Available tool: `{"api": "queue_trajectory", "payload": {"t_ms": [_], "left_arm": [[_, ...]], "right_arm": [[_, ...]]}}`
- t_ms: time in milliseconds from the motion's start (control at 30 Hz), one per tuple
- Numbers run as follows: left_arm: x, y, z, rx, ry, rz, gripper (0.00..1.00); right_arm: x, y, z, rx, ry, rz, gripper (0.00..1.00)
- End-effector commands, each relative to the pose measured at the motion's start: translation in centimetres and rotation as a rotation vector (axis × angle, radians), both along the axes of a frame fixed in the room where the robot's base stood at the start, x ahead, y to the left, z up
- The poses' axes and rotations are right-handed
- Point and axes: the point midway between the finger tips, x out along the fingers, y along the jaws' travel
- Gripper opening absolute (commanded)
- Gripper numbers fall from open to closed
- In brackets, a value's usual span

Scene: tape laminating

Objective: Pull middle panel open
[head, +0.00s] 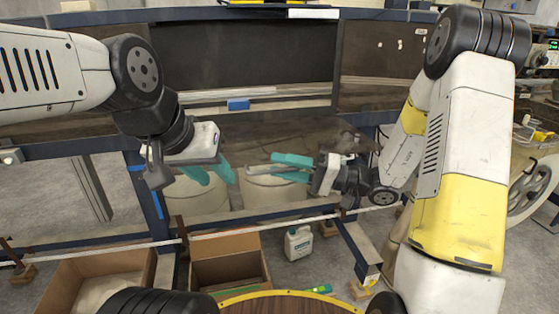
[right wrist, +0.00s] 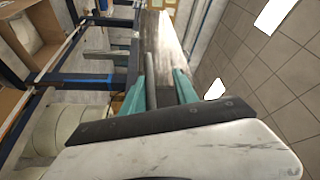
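The dark middle panel (head: 270,52) stands in the blue frame at the back, between a left and a right panel. Below it is a brownish, glossy surface (head: 270,128); I cannot tell whether it is part of that panel. My left gripper (head: 208,174) has its teal fingers apart, pointing down and right, with nothing seen between them. My right gripper (head: 278,167) points left in front of the glossy surface. Its fingers are apart on either side of a grey bar (right wrist: 149,78), which runs between them in the right wrist view; I cannot tell if they touch it.
A blue block (head: 238,105) sits on the pale rail under the middle panel. Two pale drums (head: 270,192) stand behind the grippers. Open cardboard boxes (head: 228,262) and a white jug (head: 298,243) are on the floor below. A round brown top (head: 285,305) is nearest me.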

Motion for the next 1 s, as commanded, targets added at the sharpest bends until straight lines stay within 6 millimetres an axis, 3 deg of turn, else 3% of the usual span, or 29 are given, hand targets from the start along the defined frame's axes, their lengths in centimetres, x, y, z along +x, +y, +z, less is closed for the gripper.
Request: {"api": "queue_trajectory", "payload": {"t_ms": [200, 367, 1000], "left_arm": [[0.0, 0.0, 0.0, 0.0, 0.0, 0.0, 0.36], [0.0, 0.0, 0.0, 0.0, 0.0, 0.0, 0.36], [0.0, 0.0, 0.0, 0.0, 0.0, 0.0, 0.36]], "right_arm": [[-0.3, -4.0, -0.6, -0.001, 0.002, -0.005, 0.33], [-0.5, -5.8, -0.9, -0.001, 0.001, -0.004, 0.33], [-0.5, -7.6, -1.4, -0.002, 0.001, -0.005, 0.33]]}}
